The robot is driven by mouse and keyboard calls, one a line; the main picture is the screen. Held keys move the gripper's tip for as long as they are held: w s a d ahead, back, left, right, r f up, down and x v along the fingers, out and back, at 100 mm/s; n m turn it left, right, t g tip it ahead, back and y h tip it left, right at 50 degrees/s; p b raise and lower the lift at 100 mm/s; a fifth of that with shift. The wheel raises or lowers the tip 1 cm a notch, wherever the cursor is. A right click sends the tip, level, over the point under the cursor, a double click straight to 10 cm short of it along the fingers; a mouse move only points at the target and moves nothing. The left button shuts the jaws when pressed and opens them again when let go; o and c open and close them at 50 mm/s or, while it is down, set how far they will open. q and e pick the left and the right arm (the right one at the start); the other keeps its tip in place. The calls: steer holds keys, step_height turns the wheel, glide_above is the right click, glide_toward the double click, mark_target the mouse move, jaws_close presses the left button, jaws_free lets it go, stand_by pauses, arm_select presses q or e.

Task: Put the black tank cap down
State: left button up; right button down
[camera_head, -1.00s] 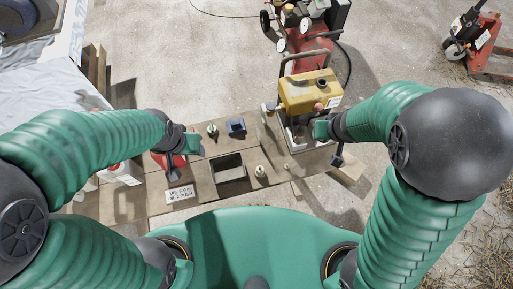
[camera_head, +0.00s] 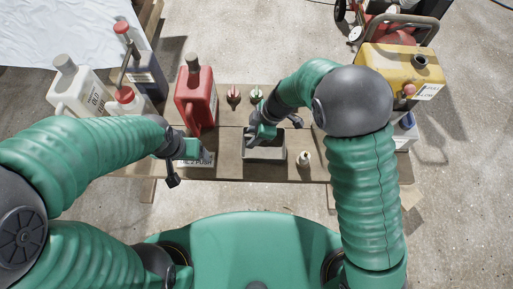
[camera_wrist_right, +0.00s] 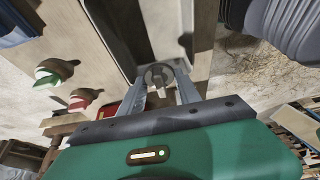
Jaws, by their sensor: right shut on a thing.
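The black tank cap (camera_wrist_right: 160,74) shows in the right wrist view as a dark round piece between the fingertips of my right gripper (camera_wrist_right: 158,88). In the head view my right gripper (camera_head: 258,136) is over the back left part of a shallow rectangular tray (camera_head: 265,154). The arm and hand hide the cap there, so I cannot tell if it touches the tray. The yellow tank (camera_head: 386,62) has a dark open filler neck (camera_head: 420,60) on top.
A red can (camera_head: 196,96) stands behind the sign. A white jug (camera_head: 72,90) and a dark blue container (camera_head: 147,76) stand at the left. Small red (camera_head: 233,94) and green (camera_head: 256,94) valve-like pieces are behind the tray. A small pale fitting (camera_head: 303,158) stands right of it.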

step_height(320, 180, down, 5)
steer(key=shift+d+f+b, duration=0.1)
steer(key=shift+f+b, duration=0.1)
steer(key=shift+b, duration=0.85)
steer(key=shift+r, duration=0.1)
steer(key=c, duration=0.9)
jaws_free()
steer(key=shift+o, duration=0.2)
